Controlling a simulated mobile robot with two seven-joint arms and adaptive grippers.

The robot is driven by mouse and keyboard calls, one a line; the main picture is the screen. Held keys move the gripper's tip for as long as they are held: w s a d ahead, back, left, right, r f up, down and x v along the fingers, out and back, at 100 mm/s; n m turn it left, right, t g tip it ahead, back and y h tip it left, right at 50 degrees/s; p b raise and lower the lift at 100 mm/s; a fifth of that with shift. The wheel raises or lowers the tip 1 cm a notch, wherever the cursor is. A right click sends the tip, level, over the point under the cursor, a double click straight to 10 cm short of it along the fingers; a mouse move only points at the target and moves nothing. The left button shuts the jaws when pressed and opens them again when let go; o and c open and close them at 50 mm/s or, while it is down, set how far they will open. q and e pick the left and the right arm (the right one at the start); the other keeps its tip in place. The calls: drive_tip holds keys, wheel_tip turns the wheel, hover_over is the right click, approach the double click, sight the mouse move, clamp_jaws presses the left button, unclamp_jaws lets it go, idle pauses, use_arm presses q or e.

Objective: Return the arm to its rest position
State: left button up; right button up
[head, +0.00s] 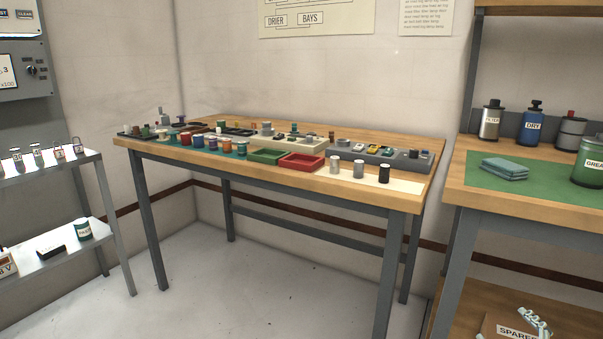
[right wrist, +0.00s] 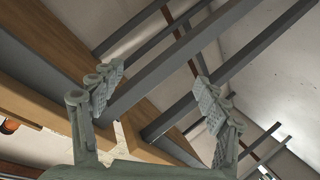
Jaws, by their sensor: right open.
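My right gripper (right wrist: 156,88) shows in the right wrist view, its two grey-green padded fingers spread wide apart. It is open, and I see nothing held between the fingers. Beyond it are grey metal bars (right wrist: 185,62) and a wooden edge (right wrist: 60,50), seen at a slant. I cannot tell how far the fingers are from them. Neither gripper can be made out in the head view, and my left gripper is in no view.
In the head view, a wooden workbench (head: 400,196) holds small parts, a green tray (head: 267,157) and a red tray (head: 302,163). A metal shelf (head: 45,172) stands left. Another bench (head: 480,200) with bottles stands right. The floor (head: 270,280) between looks clear.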

drive_tip(key=s+a+f+m+g+y, duration=0.1)
drive_tip(key=s+a+f+g, duration=0.4)
drive_tip(key=s+f, duration=0.5)
drive_tip(key=s+a+f+m+g+y, duration=0.1)
drive_tip(key=s+a+f+m+g, duration=0.1)
drive_tip(key=s+a+f+g, duration=0.3)
drive_tip(key=s+a+f, duration=0.4)
drive_tip(key=s+f, duration=0.1)
drive_tip(key=f, duration=0.3)
drive_tip(key=shift+m+y, duration=0.3)
drive_tip(key=shift+a, duration=0.1)
